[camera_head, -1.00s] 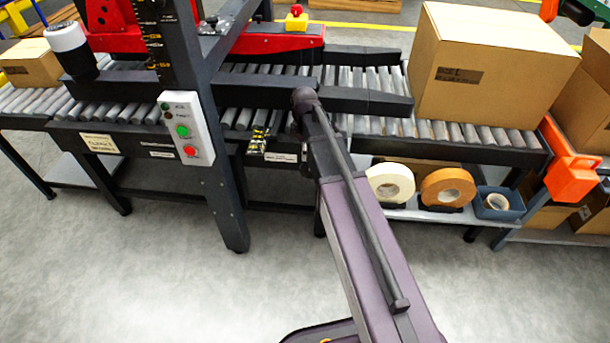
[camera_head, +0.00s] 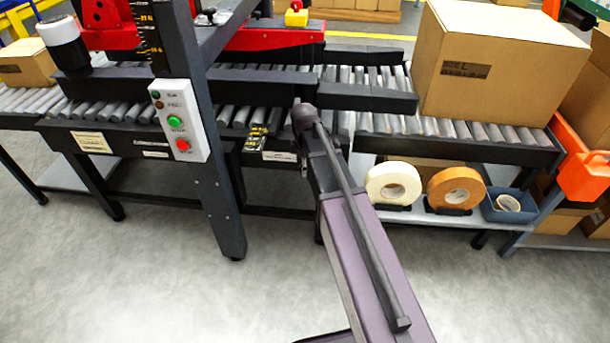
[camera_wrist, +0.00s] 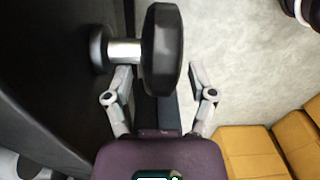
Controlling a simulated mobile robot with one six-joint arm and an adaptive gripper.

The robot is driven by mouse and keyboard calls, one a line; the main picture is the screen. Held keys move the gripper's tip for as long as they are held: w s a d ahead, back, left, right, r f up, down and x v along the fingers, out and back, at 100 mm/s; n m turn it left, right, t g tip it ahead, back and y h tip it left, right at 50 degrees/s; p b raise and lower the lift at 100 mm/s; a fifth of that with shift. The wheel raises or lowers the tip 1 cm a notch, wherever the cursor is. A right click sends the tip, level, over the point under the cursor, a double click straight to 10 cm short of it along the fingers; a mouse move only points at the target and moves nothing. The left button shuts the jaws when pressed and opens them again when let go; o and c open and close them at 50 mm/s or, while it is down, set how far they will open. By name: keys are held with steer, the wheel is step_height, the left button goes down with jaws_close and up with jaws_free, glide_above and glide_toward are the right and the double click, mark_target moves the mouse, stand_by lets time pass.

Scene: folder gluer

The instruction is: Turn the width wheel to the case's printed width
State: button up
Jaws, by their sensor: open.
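In the wrist view, a black wheel (camera_wrist: 163,50) on a silver shaft (camera_wrist: 123,51) shows nearly edge-on. My gripper (camera_wrist: 160,72) is open, with one finger on each side of the wheel and visible gaps to the rim. The head view shows neither the wheel nor my fingers clearly. A large cardboard case (camera_head: 500,60) stands on the rollers at the right. Its printed label (camera_head: 466,69) reads something like "SIZE L", with a smaller line too small to read. A yellow-and-black scale (camera_head: 256,140) sits on the conveyor's front edge; its reading is not legible.
A dark post with a button panel (camera_head: 180,121) stands left of my arm. Dark guide rails (camera_head: 365,98) lie above the rollers. Tape rolls (camera_head: 393,184) and a blue bin (camera_head: 505,206) sit on a low shelf at the right. The grey floor in front is clear.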

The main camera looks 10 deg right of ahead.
steer(key=shift+f+b, duration=0.7)
steer(key=shift+f, duration=0.25)
steer(key=shift+c, duration=0.2)
jaws_close()
